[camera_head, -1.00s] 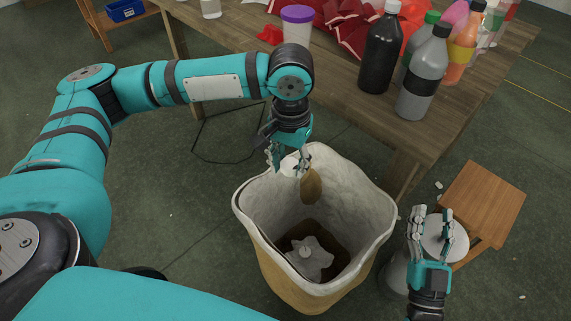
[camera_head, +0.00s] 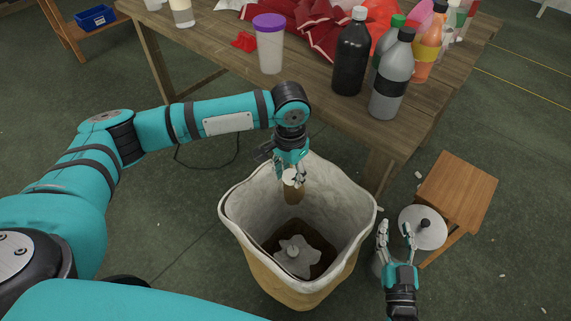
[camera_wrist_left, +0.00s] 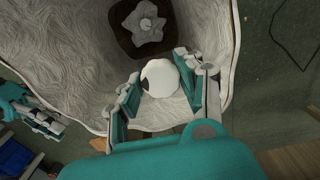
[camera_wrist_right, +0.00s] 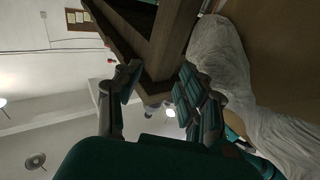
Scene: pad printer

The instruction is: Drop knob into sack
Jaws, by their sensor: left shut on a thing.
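My left gripper (camera_head: 294,178) is shut on the knob (camera_head: 293,190), a brown piece with a white round end. It holds the knob above the open mouth of the sack, near the far rim. The left wrist view shows the white end (camera_wrist_left: 159,77) between the fingers. The sack (camera_head: 338,255) is tan outside with a whitish lining, and stands open on the floor. A pale star-shaped piece (camera_head: 297,250) lies on the dark bottom inside it. My right gripper (camera_head: 395,230) is open and empty, just right of the sack.
A wooden table (camera_head: 325,105) behind the sack carries bottles, a purple-lidded cup (camera_head: 270,45) and red cloth (camera_head: 310,30). A wooden stool (camera_head: 458,190) and a grey round disc-topped thing (camera_head: 425,240) stand to the right.

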